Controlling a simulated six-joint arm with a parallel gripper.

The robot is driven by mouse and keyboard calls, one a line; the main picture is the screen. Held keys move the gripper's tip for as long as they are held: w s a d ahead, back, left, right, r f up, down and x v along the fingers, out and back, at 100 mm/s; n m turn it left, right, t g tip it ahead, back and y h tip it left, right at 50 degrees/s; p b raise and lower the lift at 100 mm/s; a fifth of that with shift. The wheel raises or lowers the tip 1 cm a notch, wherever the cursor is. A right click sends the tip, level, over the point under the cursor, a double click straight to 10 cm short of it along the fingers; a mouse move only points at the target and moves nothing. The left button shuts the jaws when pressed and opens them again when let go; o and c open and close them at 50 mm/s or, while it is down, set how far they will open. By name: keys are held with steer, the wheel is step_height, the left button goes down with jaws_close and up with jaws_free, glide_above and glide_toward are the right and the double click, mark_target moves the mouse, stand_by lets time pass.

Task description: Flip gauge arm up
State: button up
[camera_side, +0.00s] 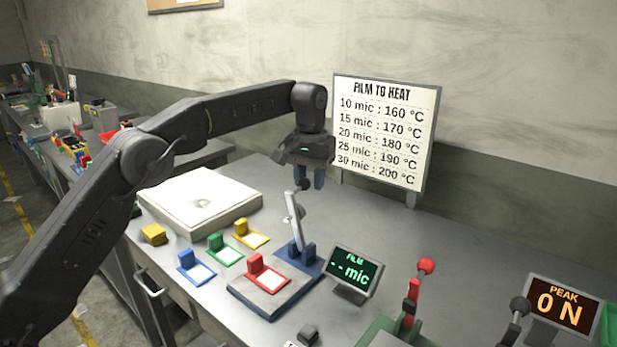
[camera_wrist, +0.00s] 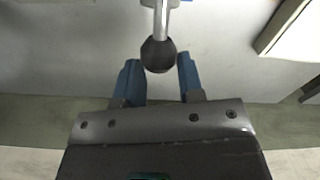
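The gauge arm (camera_side: 293,218) is a light metal lever on a blue bracket of the gauge, raised steeply with a slight tilt. Its dark ball knob (camera_wrist: 158,56) shows in the wrist view just ahead of my gripper (camera_wrist: 158,75), between the lines of the two blue fingers. My gripper (camera_side: 309,177) points down above the arm's top end in the side view. The fingers are apart and hold nothing. A red film holder (camera_side: 266,277) sits on the grey gauge base. I cannot tell whether a finger touches the knob.
The film display (camera_side: 354,271) reads "-- mic" beside the gauge. Blue (camera_side: 197,269), green (camera_side: 224,251) and yellow (camera_side: 251,234) holders lie to the left, near a white box (camera_side: 200,203). A red-knobbed lever (camera_side: 415,290) stands to the right. A heat chart (camera_side: 386,132) stands behind.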

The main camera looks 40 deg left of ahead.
steer(key=o, duration=0.4)
steer(key=shift+d+f, duration=0.25)
steer(key=shift+d, duration=0.05)
steer(key=shift+r, duration=0.1)
steer(key=shift+a, duration=0.1)
steer(key=s+a+r, duration=0.5)
steer(key=a+r, duration=0.5)
steer(key=r, duration=0.1)
steer(key=shift+a, duration=0.25)
